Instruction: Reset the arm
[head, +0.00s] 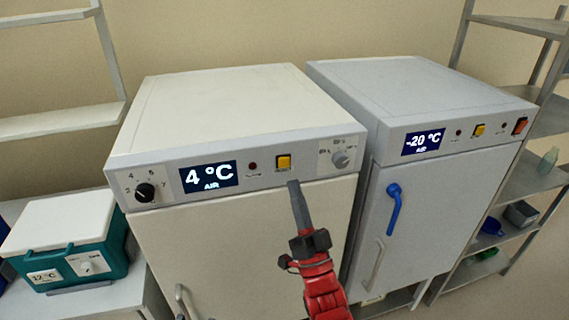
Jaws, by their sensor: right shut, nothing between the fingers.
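My right gripper (294,184) is on a red arm that comes in from the bottom. Its grey fingers are shut with nothing between them, and point up at the front of the left cabinet (230,105). The fingertips show just below and slightly right of a square yellow button (283,163) on that cabinet's panel. I cannot tell whether they touch the panel. Left of the button are a small dark red lamp (252,166) and a display (209,177) reading 4 °C AIR. My left gripper is not in view.
The right cabinet (420,90) has a display (424,142) reading -20 °C, a yellow button (479,130), an orange-red switch (520,126) and a blue handle (394,208). A black dial (145,192) is at the left cabinet's panel end. A teal cooler (75,265) stands left.

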